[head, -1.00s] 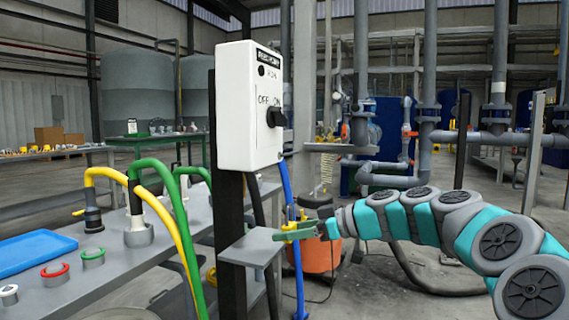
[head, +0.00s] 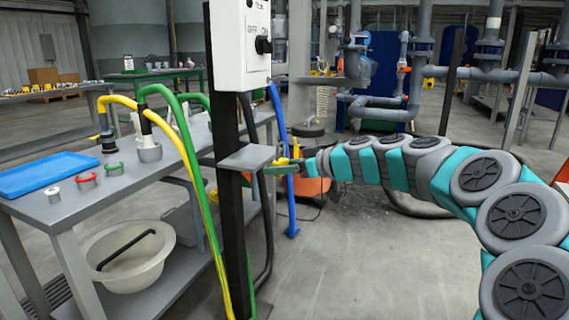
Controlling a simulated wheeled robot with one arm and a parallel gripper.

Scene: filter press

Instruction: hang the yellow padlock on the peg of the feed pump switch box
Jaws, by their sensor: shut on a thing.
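The white feed pump switch box (head: 240,45) is on a dark post at the upper middle, its top cut off by the frame. Its black knob (head: 263,45) shows on the right-hand face. I cannot make out the peg. My gripper (head: 281,167) is at the end of my arm, just right of the grey shelf on the post and well below the box. It is shut on the yellow padlock (head: 286,160), which is small and partly hidden by the green fingers. I cannot tell whether the padlock touches the shelf.
The grey shelf (head: 247,158) juts from the post beside my gripper. A blue hose (head: 291,205) hangs close behind it. A workbench (head: 125,183) with a blue tray (head: 42,174) and yellow and green hoses stands left. Open floor (head: 365,265) lies at the lower right.

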